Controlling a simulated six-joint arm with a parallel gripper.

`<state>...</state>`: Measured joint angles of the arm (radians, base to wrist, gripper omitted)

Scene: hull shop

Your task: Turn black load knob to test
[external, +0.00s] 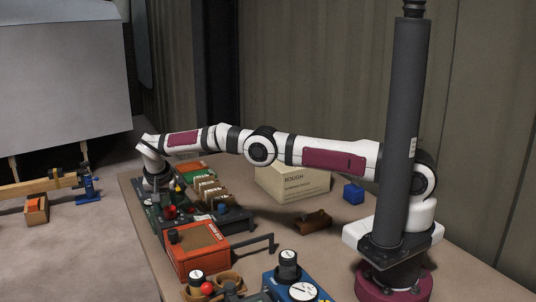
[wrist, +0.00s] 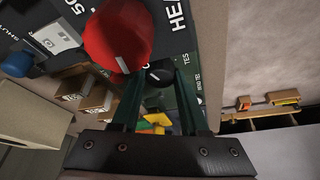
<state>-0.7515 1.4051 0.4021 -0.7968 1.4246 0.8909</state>
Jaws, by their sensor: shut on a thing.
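The black load knob (wrist: 160,76) shows in the wrist view between the two dark green fingertips of my gripper (wrist: 160,84). My gripper is shut on it. The letters "TES" (wrist: 188,60) are printed on the dark panel (wrist: 178,38) just right of the knob; the rest of the word is cut off or hidden. I cannot make out the knob's pointer. In the external view my gripper reaches down at the far end of the bench, and the black knob is hidden there.
A large red knob (wrist: 118,36) stands close beside the left finger. A blue knob (wrist: 17,64) is further left. An orange box (external: 200,252), a carton (external: 292,182) and a blue cube (external: 353,193) sit on the bench (external: 268,252).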

